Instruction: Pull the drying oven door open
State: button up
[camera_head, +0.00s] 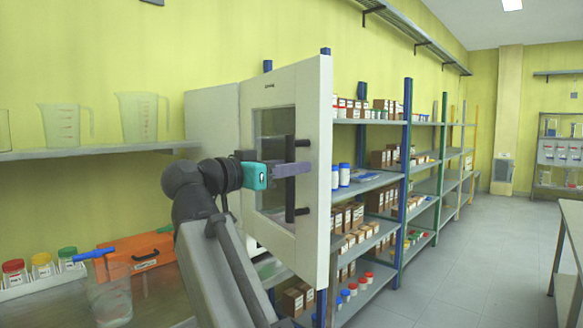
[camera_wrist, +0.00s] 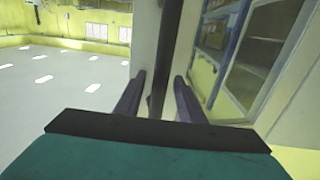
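The drying oven (camera_head: 213,118) is a pale box against the wall in the head view. Its white door (camera_head: 312,190) stands swung out from the body, with its outer face and window towards me. The oven's inside is hidden behind it. A black upright bar handle (camera_head: 290,195) is on the door near its free edge. My gripper (camera_head: 290,169) is at the handle's middle height. In the wrist view the handle (camera_wrist: 161,60) runs between the two fingers (camera_wrist: 157,88), with a gap showing on each side. The fingers look apart, not clamped on the bar.
Shelves (camera_head: 368,182) with boxes and bottles stand behind the door, along the wall. An orange case (camera_head: 140,250), a glass beaker (camera_head: 108,295) and capped jars (camera_head: 42,265) sit on the left bench. The floor (camera_head: 450,265) to the right is clear, up to a table (camera_head: 571,215).

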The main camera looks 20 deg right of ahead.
jog(key=v, duration=1.3)
jog(key=shift+s+a+b, duration=0.2)
jog(key=shift+a+b, duration=0.1)
jog(key=shift+a, duration=0.1)
jog(key=shift+d, duration=0.15)
